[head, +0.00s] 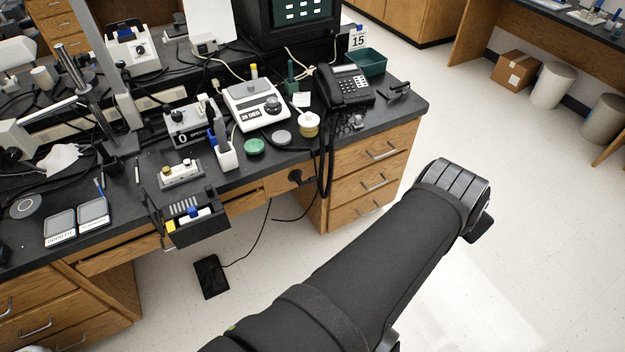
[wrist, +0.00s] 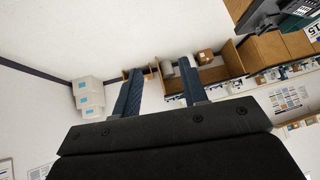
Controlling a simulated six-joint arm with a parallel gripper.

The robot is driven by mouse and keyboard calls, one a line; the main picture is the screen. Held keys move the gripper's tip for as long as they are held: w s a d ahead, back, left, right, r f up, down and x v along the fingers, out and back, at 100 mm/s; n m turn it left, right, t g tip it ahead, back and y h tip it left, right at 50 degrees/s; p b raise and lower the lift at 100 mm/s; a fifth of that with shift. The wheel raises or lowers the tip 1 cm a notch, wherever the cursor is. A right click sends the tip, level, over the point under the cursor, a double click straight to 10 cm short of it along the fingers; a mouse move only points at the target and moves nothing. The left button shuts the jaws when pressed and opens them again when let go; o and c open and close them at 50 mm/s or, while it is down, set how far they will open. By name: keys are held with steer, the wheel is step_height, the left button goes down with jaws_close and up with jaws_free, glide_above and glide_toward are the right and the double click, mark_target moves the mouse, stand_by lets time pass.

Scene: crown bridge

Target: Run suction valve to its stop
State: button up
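A black knob-like fitting (head: 295,177) sits on the wooden front just under the bench top, left of the drawers. It may be the suction valve, but no label is legible and its setting cannot be told. Black tubing (head: 326,160) hangs over the bench edge beside it. My gripper (wrist: 161,66) shows two blue fingers spread apart with nothing between them in the wrist view. In the head view my arm's end is over the floor, right of the bench and clear of it; the fingers cannot be made out there.
The dark bench top (head: 405,106) is crowded: a telephone (head: 345,86), a green bin (head: 369,64), a white dial unit (head: 253,104) and a black rack (head: 197,222) at its front edge. A black pedal (head: 211,277) lies on the floor. Floor right of the bench is open.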

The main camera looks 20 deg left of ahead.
steer(key=w+d+f+t+y, duration=0.15)
steer(key=w+f, duration=0.25)
steer(key=w, duration=0.8)
steer(key=w+d+f+t, duration=0.1)
steer(key=w+f+t, duration=0.25)
steer(key=w, duration=0.85)
steer(key=w+a+f+y, duration=0.2)
steer(key=w+a+f, duration=0.2)
steer(key=f, duration=0.3)
steer(key=w+a+f+y, duration=0.2)
steer(key=w+a+f, duration=0.1)
steer(key=a+f, duration=0.25)
steer(key=m+y, duration=0.1)
steer(key=y, duration=0.9)
glide_toward(312, 178)
steer(key=shift+g+h, duration=0.25)
steer(key=shift+g, duration=0.05)
steer(key=x, duration=1)
steer(key=shift+w+f, duration=0.15)
steer(key=shift+f, duration=0.05)
jaws_close()
